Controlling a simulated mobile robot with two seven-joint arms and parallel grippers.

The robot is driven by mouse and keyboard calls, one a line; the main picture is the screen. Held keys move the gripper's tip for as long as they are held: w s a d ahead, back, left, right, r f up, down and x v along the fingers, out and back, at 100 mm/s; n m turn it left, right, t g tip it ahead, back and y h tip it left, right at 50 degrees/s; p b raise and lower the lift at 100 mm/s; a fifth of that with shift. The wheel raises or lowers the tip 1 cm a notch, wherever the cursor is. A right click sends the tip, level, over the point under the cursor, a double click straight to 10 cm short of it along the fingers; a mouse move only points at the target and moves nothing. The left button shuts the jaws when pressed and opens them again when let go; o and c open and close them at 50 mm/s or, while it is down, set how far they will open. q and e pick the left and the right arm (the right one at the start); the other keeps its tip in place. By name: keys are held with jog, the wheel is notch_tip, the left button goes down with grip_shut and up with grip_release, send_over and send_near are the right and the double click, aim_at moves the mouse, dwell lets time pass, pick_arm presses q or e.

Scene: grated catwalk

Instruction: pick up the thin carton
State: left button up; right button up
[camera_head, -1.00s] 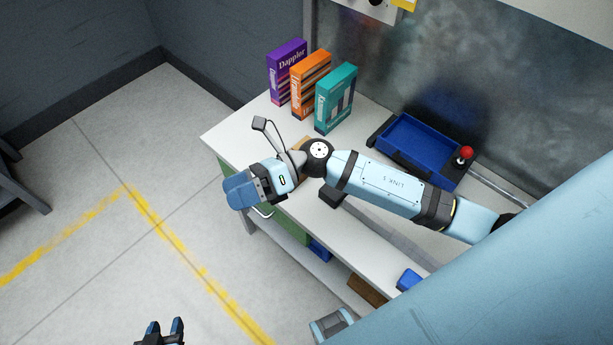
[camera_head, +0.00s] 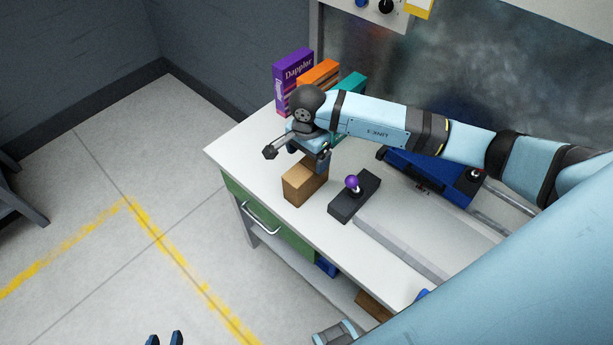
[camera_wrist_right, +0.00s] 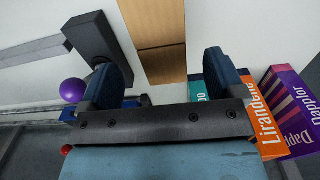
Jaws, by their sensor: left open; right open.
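A brown carton (camera_head: 303,184) stands near the left front of the white table. My right gripper (camera_head: 321,160) is at the carton's back right, partly hidden by its own wrist. In the right wrist view the open right gripper (camera_wrist_right: 168,75) has the brown carton (camera_wrist_right: 154,32) ahead, between the lines of its fingers. Whether it touches the carton I cannot tell. My left gripper (camera_head: 164,339) is open and empty over the floor, cut by the bottom edge.
Purple (camera_head: 293,78), orange (camera_head: 318,74) and teal (camera_head: 350,82) boxes stand at the table's back left. A purple-knobbed joystick (camera_head: 352,184) is right of the carton. A blue tray (camera_head: 425,170) lies behind, partly under my arm. A green drawer (camera_head: 265,215) is below.

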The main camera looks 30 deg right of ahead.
aim_at(306, 167)
jog(key=shift+a+f+p, duration=0.2)
jog(key=shift+f+p, duration=0.45)
jog(key=shift+f, duration=2.6)
jog(key=shift+c, duration=0.2)
jog(key=c, duration=1.1)
jog(key=shift+c, duration=0.2)
jog(key=shift+r, duration=0.2)
